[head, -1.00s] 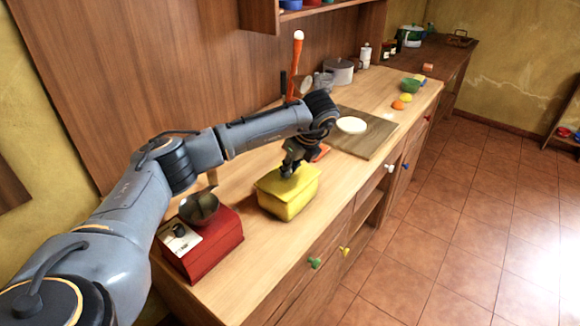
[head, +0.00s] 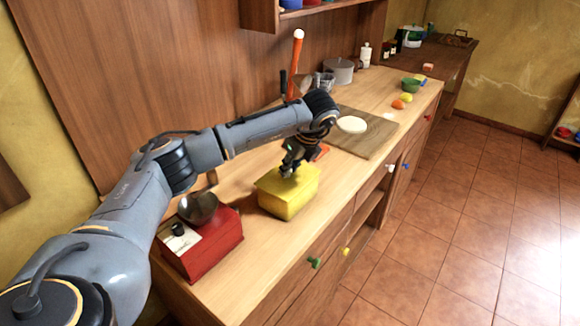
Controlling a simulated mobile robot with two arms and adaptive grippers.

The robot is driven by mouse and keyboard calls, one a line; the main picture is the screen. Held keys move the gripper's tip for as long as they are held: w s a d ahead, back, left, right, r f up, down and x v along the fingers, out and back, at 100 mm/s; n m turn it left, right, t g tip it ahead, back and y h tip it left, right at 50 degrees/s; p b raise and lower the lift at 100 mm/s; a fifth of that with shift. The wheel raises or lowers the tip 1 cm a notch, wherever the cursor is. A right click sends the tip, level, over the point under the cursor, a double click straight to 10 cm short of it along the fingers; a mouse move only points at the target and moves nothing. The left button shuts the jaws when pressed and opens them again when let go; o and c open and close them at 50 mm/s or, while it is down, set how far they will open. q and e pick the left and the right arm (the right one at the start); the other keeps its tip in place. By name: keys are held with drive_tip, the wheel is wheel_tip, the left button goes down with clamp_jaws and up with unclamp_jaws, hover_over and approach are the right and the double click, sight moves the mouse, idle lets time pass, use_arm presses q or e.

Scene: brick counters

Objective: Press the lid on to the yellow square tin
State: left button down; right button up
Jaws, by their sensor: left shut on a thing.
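The yellow square tin (head: 287,205) stands on the wooden counter, in the middle of the head view. Its yellow lid (head: 274,184) lies over the top of the tin. The lid looks level or nearly so; I cannot tell whether it is fully seated. My left gripper (head: 288,170) reaches down from above and is shut at the top of the lid. The fingertips and what they hold at the lid's middle are partly hidden by the gripper itself. My right gripper is not in view.
A red kitchen scale (head: 215,245) with a dark bowl (head: 198,207) stands left of the tin. A cutting board (head: 375,143) with a white round piece (head: 351,125) lies behind it to the right. The counter's front edge is close to the tin.

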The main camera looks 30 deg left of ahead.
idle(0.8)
use_arm(q)
drive_tip(key=c, duration=0.7)
unclamp_jaws()
drive_tip(key=shift+r+p, duration=1.6)
drive_tip(key=shift+r, duration=1.8)
clamp_jaws()
